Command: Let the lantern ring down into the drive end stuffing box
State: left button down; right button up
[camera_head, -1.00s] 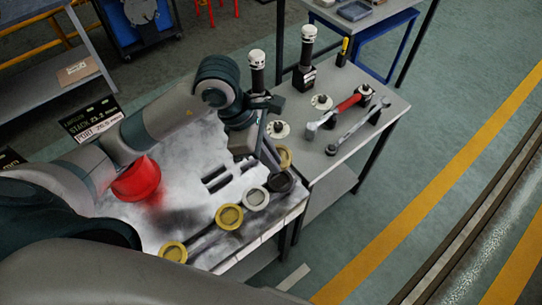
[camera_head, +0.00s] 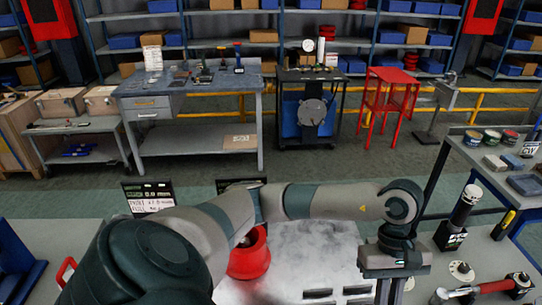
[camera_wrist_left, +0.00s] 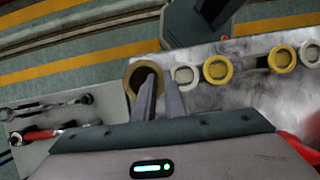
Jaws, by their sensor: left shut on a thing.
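My left gripper (camera_head: 391,290) points down over the light worktable, and its fingertips are cut off at the bottom of the head view. In the left wrist view the gripper (camera_wrist_left: 160,88) is shut on a bronze-coloured ring (camera_wrist_left: 131,84), taken to be the lantern ring, which sits at the fingertips with its opening visible. A red flared part (camera_head: 250,258) stands left of the gripper in the head view, partly behind my arm. Its red edge shows at the wrist view's lower right (camera_wrist_left: 300,148). I cannot make out the stuffing box opening. My right gripper is out of view.
In the wrist view, a silver round piece (camera_wrist_left: 187,75), two gold ones (camera_wrist_left: 217,69) (camera_wrist_left: 282,59) and another silver one (camera_wrist_left: 310,53) lie in a row. A side table holds a red-handled tool (camera_head: 497,286) and a black-and-white upright tool (camera_head: 460,212). Display boards (camera_head: 148,197) stand behind my arm.

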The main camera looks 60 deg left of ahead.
pick_arm(q)
jog(key=a+m+y, duration=0.1)
jog(key=m, duration=0.2)
jog(key=w+a+r+m+g+y+b, duration=0.1)
jog(key=a+m, duration=0.1)
jog(key=m, duration=0.2)
jog(key=w+a+m+g+y+b, duration=0.1)
jog(key=a+m, duration=0.1)
jog(key=m, duration=0.2)
jog(key=shift+r+y, duration=0.3)
jog(key=shift+y, duration=0.1)
jog(key=shift+a, duration=0.1)
